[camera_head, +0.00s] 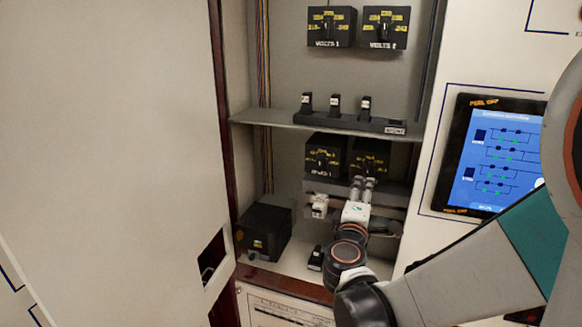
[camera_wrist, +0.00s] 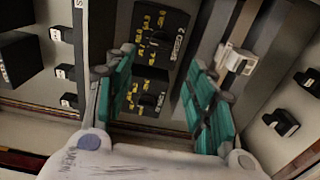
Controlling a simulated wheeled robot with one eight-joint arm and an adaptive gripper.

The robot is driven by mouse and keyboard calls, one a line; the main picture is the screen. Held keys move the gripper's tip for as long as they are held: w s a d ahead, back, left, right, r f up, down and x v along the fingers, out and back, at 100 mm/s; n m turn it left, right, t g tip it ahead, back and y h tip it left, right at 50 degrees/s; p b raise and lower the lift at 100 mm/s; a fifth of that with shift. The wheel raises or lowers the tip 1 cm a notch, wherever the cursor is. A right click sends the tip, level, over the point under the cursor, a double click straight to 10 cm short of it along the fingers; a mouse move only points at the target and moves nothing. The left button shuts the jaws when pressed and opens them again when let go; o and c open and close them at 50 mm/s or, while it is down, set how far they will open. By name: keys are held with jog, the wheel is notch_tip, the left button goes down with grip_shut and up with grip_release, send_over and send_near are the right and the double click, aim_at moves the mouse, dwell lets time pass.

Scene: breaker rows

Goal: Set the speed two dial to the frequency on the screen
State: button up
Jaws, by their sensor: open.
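The speed two dial (camera_head: 371,153) is the right one of two black boxes with yellow markings under the middle shelf in the head view. My gripper (camera_head: 363,181) is in front of its lower part and hides its label. In the wrist view my gripper (camera_wrist: 161,66) is open and empty, its green-padded fingers spread wide to either side of the two dials. The pointer settings are too small to read. The screen (camera_head: 497,155) at right shows a blue diagram; I cannot read its frequency.
The speed one dial (camera_head: 324,155) is left of speed two. A white block (camera_head: 319,205) sticks out below, and it also shows in the wrist view (camera_wrist: 236,60). Switches line the shelf (camera_head: 300,124) above. A black box (camera_head: 264,231) stands at the lower left.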

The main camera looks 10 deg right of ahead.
aim_at(367, 174)
jog(key=x, duration=1.1)
jog(key=shift+d, duration=0.15)
jog(key=c, duration=1.1)
